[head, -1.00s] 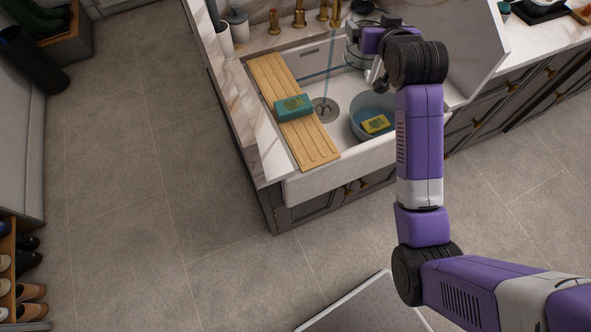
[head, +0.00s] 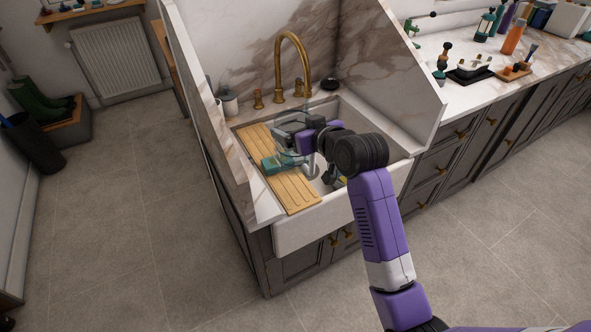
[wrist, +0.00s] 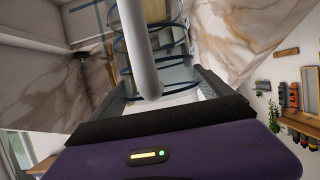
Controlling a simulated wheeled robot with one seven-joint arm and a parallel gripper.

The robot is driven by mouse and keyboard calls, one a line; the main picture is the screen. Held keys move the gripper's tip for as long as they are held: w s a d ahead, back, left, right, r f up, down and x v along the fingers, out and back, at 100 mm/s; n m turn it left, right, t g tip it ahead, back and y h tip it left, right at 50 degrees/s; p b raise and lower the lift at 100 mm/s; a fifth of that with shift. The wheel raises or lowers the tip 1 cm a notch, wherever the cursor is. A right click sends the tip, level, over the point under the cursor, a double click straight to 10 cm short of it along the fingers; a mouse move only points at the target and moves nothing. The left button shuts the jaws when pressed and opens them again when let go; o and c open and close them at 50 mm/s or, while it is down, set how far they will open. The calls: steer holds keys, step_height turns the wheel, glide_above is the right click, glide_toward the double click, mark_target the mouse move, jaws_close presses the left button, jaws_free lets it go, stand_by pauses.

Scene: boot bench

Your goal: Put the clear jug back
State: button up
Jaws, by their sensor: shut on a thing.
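The clear jug (head: 291,128) hangs over the white sink (head: 343,212), beside the wooden drainboard, and is see-through with bluish edges. It also shows in the wrist view (wrist: 178,52), with a grey bar in front of it. My gripper (head: 312,140) is shut on the jug, at its right side. Part of the jug is hard to make out against the sink. In the wrist view the dark jaws (wrist: 150,112) reach towards the jug.
The brass tap (head: 309,70) rises behind. Marble panels (head: 392,62) flank the sink. Small canisters (head: 228,104) stand back left. The floor in front is clear.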

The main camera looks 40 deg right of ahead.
mark_target(297, 165)
step_height(297, 165, down, 13)
steer(key=shift+d+f, duration=0.1)
steer(key=shift+f, duration=0.05)
stand_by(0.4)
steer(key=shift+f, duration=0.2)
steer(key=o, duration=1.8)
